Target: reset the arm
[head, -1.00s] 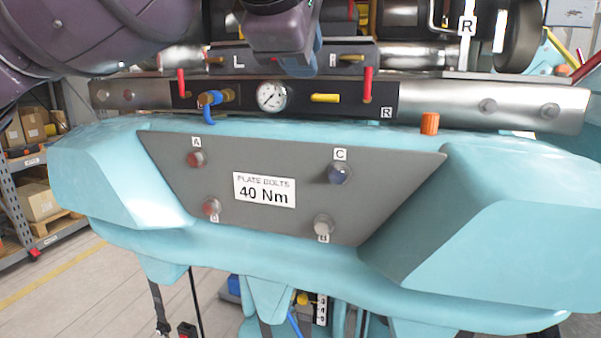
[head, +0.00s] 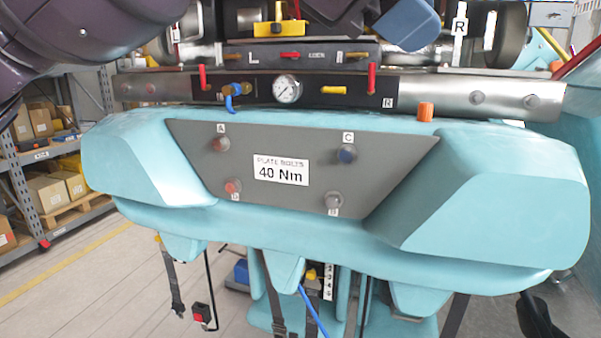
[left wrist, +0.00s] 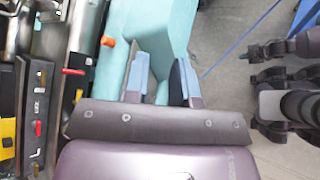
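My left gripper (head: 410,26) is at the top of the head view, right of centre, above the train's upper panel. In the left wrist view its two blue-padded fingers (left wrist: 160,78) stand apart, with nothing between them; the teal train nose and floor show through the gap. My left arm fills the upper left of the head view. My right gripper cannot be made out in either view.
The teal train nose (head: 500,190) carries a grey plate (head: 290,205) with bolts and a 40 Nm label. Above it are a gauge (head: 287,89), red levers and an orange cap (head: 425,111). Shelves with boxes (head: 45,193) stand left; the floor there is mostly clear.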

